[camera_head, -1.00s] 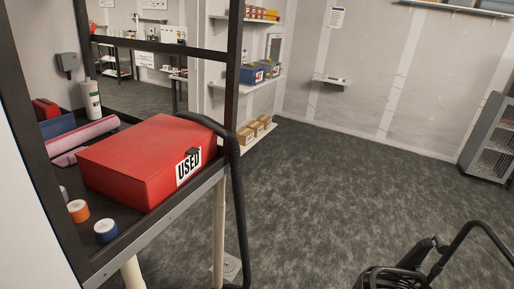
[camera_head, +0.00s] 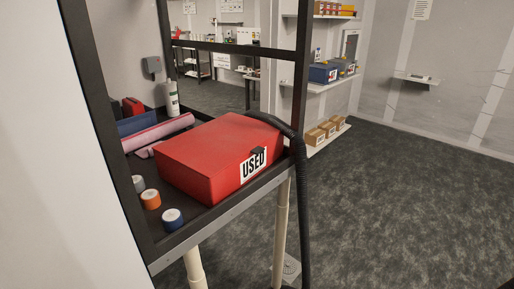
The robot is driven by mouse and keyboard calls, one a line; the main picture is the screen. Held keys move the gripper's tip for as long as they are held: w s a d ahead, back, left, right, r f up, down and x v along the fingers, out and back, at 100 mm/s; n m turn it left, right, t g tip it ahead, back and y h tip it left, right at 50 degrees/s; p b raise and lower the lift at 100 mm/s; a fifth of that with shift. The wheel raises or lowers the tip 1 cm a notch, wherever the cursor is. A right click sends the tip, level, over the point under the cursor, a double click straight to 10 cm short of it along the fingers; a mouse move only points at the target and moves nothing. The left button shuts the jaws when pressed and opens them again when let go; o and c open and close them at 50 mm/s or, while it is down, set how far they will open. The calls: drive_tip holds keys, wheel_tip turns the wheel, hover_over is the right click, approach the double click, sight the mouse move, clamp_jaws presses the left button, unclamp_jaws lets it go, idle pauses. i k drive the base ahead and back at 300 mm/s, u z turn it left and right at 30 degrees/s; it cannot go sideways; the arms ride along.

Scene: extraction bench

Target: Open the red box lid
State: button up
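The red box (camera_head: 205,151) sits on a dark shelf with a metal front edge, left of the picture's middle. Its lid is shut. A white label reading "USED" (camera_head: 254,162) and a small dark latch (camera_head: 257,151) are on its front face. My gripper does not show in this view, so I cannot see its distance from the box.
A black frame post (camera_head: 303,80) and black hose (camera_head: 303,200) stand at the box's right. A pale wall fills the left edge. Open carpet lies right.

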sight(207, 149)
drive_tip(key=u, duration=2.55)
drive_tip(key=k, duration=1)
drive_tip(key=z, duration=2.15)
drive_tip(key=i, duration=0.9)
drive_tip(key=z, duration=0.05)
